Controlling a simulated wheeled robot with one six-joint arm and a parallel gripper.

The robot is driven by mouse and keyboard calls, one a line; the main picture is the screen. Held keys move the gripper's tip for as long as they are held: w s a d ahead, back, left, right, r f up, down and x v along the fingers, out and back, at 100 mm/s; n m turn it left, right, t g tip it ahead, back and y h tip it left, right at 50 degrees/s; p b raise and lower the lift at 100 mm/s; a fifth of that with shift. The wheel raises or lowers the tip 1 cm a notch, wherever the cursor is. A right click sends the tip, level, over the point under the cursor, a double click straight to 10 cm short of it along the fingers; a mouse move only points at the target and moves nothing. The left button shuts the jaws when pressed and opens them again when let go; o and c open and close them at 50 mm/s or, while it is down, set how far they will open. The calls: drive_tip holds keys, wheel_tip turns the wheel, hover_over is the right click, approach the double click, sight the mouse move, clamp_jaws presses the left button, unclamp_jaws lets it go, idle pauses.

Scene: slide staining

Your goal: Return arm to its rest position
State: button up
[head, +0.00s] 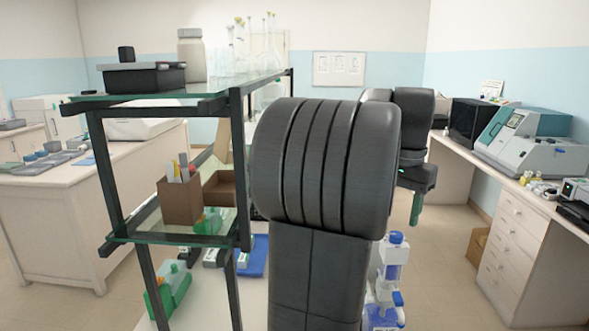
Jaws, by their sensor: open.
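My arm fills the middle of the head view, its large dark grey joint and upright link close to the camera. Behind it, my gripper (416,207) points down with a dark green fingertip showing. It is open and nothing shows in it. It hangs in front of the gap between the shelf and the right bench, apart from both. Part of the wrist is hidden behind my near arm link.
A black-framed glass shelf (238,160) with glassware stands close on the left. Blue-capped bottles (393,265) stand low beside my arm. A right bench (520,205) carries a lab machine (530,137). A left bench (50,210) holds trays. Floor between gripper and right bench is clear.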

wheel_tip(320, 180, up, 8)
drive_tip(key=shift+f, duration=0.2)
idle(0.4)
